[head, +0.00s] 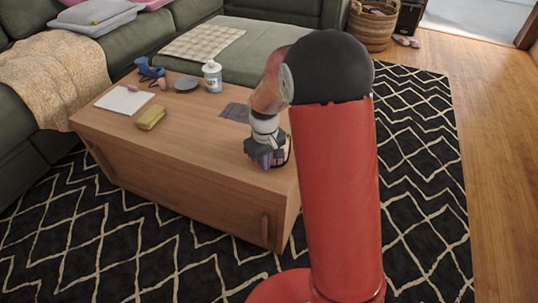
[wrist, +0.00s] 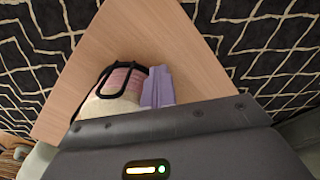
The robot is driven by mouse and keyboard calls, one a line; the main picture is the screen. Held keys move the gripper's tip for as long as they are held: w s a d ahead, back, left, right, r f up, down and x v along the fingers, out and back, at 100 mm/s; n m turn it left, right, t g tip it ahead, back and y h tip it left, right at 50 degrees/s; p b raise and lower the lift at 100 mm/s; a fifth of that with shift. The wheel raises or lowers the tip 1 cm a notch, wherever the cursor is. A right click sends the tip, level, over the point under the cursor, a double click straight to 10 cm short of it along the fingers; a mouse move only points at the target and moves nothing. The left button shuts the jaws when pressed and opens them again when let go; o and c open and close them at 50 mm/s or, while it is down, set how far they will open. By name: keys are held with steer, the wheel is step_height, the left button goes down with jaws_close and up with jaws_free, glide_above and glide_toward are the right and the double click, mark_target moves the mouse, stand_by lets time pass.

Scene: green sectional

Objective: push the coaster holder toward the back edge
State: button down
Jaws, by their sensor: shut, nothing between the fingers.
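The coaster holder (wrist: 121,80) is a black wire frame around round cream and pink coasters, on the wooden table near a corner in the wrist view. In the head view the coaster holder (head: 287,152) is mostly hidden behind my wrist, near the table's right end. My gripper (wrist: 158,88) has light purple fingers, shut and empty, right beside the holder in the wrist view. Whether they touch it I cannot tell. In the head view my gripper (head: 265,160) points down low over the tabletop.
The wooden table (head: 195,150) also bears a dark flat mat (head: 235,112), a white bottle (head: 212,77), a dark dish (head: 186,84), a yellow-green block (head: 151,117), white paper (head: 124,100) and a blue object (head: 148,69). A green sofa (head: 140,40) stands behind.

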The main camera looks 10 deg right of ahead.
steer(key=shift+w, duration=0.1)
steer(key=shift+w+d+p, duration=0.2)
steer(key=shift+w+d, duration=0.3)
steer(key=shift+w, duration=0.2)
steer(key=shift+w+d+p, duration=0.15)
steer(key=shift+w+d, duration=0.35)
steer(key=shift+w, duration=0.15)
steer(key=shift+w, duration=0.1)
steer(key=shift+w+d+p, duration=0.2)
steer(key=shift+w+d, duration=0.3)
steer(key=shift+w, duration=0.2)
steer(key=shift+w+d+p, duration=0.2)
steer(key=shift+w+d, duration=0.3)
steer(key=shift+w, duration=0.15)
steer(key=shift+w+d+p, duration=0.25)
steer(key=shift+w+d, duration=0.25)
steer(key=shift+w, duration=0.25)
steer(key=shift+w+d+p, duration=0.2)
steer(key=shift+w+d, duration=0.3)
steer(key=shift+w, duration=0.2)
steer(key=shift+w+d+p, duration=0.25)
steer(key=shift+w+d, duration=0.25)
steer(key=shift+w, duration=0.25)
steer(key=shift+w+d+p, duration=0.25)
steer(key=shift+w+d, duration=0.25)
steer(key=shift+w, duration=0.2)
